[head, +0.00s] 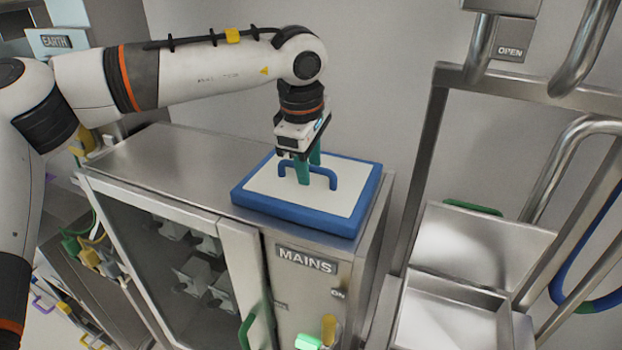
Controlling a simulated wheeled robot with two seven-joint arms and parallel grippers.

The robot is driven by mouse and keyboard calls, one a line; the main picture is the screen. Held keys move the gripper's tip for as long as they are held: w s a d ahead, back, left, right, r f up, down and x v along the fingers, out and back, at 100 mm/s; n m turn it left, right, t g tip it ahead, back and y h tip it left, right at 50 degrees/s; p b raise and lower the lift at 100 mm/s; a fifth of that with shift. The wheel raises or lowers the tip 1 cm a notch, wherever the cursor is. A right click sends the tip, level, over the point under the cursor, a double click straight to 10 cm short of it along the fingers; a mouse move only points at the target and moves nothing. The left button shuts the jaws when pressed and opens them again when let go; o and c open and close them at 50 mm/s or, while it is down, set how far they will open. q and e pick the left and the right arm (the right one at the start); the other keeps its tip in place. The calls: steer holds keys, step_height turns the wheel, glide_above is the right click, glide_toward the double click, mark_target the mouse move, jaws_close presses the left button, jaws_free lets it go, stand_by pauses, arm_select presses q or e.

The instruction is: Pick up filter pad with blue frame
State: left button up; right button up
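The filter pad with blue frame (345,205) lies flat on top of the metal cabinet (185,160), near its right end. It has a white face and a blue handle (328,172) standing up in its middle. The fingers look apart, one on the near side and one on the far side of the handle bar. Whether they touch the bar is too small to tell. My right gripper is not in view.
The cabinet front has a glass door, a MAINS label (306,260) and a green door handle (247,332). A metal frame with a tray (450,315) and curved tubes stands at the right. A grey wall is behind. The cabinet top's left part is clear.

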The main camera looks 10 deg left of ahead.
arm_select(q)
jaws_close()
steer(key=shift+r, duration=0.1)
steer(key=shift+r, duration=0.2)
step_height(320, 180, up, 11)
steer(key=b, duration=0.1)
steer(key=shift+b, duration=0.3)
steer(key=shift+f, duration=0.15)
